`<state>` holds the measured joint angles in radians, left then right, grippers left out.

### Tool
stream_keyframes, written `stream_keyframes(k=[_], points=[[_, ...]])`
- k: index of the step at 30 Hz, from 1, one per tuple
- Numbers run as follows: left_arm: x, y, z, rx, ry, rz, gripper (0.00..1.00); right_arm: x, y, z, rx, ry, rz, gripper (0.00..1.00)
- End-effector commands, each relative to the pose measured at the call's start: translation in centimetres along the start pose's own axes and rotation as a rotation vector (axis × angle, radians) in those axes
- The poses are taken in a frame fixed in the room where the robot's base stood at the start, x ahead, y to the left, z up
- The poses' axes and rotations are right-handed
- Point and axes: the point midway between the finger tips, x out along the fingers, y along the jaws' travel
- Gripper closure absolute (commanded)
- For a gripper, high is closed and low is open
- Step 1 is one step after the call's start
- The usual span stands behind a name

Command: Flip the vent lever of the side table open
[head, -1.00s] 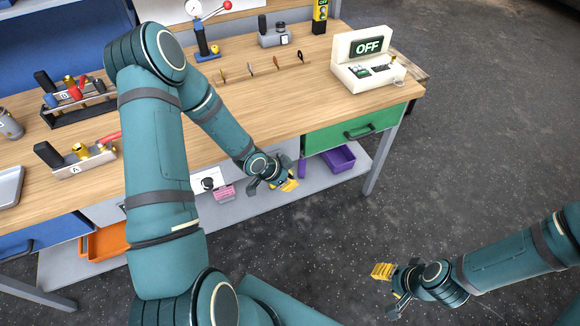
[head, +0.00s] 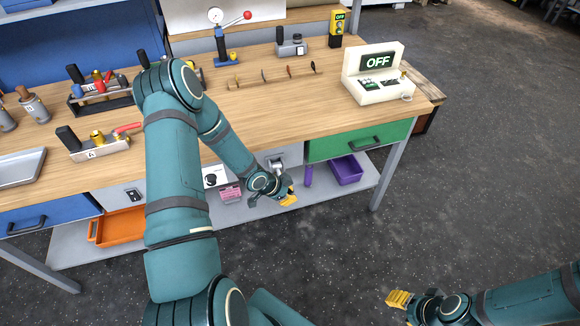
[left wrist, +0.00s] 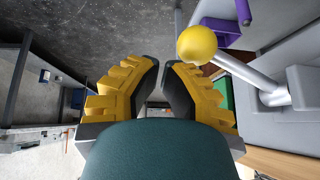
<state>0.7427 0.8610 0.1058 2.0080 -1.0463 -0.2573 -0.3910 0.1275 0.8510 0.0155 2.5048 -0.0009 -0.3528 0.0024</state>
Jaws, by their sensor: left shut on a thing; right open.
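The vent lever is a grey rod with a yellow ball knob (left wrist: 197,46), in the left wrist view. It slants from the knob down to a mount on a grey panel at the right. In the head view its pale handle (head: 276,164) shows small under the table's front edge, partly hidden by my left gripper. My left gripper (head: 284,195) is right by the lever, its yellow fingers (left wrist: 160,82) closed to a narrow gap. The knob is beside its right fingertip; anything held is unclear. My right gripper (head: 400,303) is open, low over the floor.
The wooden table (head: 240,115) carries a white box reading OFF (head: 376,75) and a tool rack. A green drawer (head: 340,146) is right of the lever. A purple bin (head: 346,169) and an orange tray (head: 120,226) are on the lower shelf. The floor at right is clear.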

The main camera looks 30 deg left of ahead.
Motion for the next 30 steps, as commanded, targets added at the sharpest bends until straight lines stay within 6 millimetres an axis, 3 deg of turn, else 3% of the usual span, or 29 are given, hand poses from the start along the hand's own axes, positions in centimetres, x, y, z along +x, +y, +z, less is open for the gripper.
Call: stream_keyframes(k=[12,30], points=[[1.6,-0.4,1.6,-0.002,-0.002,0.002,1.00,0.5,0.2,0.0,-0.001,0.002,0.000,0.53],[1.7,-0.5,2.2,-0.009,-0.012,0.002,1.00,0.6,0.2,0.0,-0.001,0.002,0.000,0.53]])
